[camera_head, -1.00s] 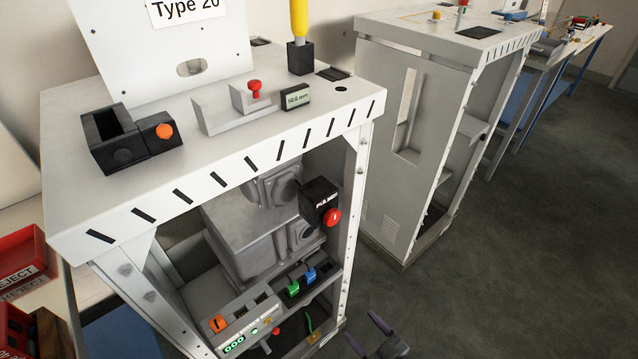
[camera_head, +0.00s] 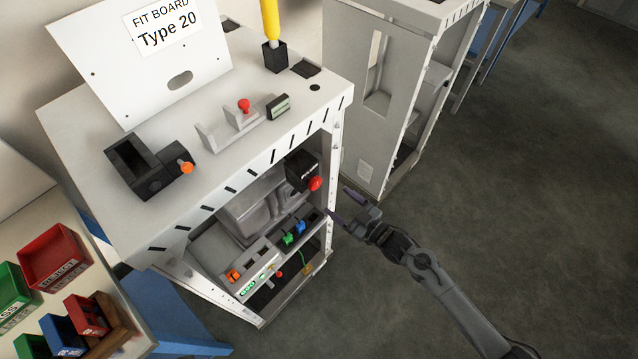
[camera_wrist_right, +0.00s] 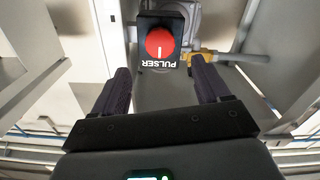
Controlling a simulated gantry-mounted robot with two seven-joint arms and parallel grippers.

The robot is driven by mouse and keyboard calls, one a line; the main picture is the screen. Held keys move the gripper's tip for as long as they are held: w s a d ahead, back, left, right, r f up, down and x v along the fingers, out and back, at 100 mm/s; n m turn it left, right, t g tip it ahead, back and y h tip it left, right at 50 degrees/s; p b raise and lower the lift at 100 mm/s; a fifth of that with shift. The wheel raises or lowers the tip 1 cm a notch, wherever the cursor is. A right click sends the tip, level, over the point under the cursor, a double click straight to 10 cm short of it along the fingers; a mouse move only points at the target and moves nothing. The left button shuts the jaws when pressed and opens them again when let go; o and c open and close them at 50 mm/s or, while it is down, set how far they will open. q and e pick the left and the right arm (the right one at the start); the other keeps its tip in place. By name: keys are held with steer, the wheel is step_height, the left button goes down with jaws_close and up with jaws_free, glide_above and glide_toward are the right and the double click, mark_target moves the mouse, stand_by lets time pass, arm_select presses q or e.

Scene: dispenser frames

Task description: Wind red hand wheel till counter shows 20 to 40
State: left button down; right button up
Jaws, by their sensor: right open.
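The red hand wheel (camera_head: 316,184) sits on the front of the black PULSER box (camera_head: 301,170), at the upper right of the cabinet's open front. In the right wrist view the wheel (camera_wrist_right: 160,43) has a white index line toward the picture's bottom. My right gripper (camera_head: 337,201) is open and empty, just outside the cabinet front near the wheel. In the wrist view its fingers (camera_wrist_right: 160,76) stand left and right of the wheel, apart from it. A green-lit counter (camera_head: 248,287) is on the lower panel; its digits look like zeros but are small. My left gripper is not visible.
The cabinet's white right post (camera_head: 336,135) stands close to the wheel and gripper. Green and blue switches (camera_head: 293,233) sit below the box. A second grey cabinet (camera_head: 360,100) stands behind. Open floor (camera_head: 500,200) lies to the right.

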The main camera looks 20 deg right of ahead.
mark_target(317, 185)
steer(key=b+x, duration=0.1)
steer(key=x, duration=0.8)
steer(key=shift+s, duration=0.1)
steer(key=c, duration=1)
steer(key=shift+c, duration=0.2)
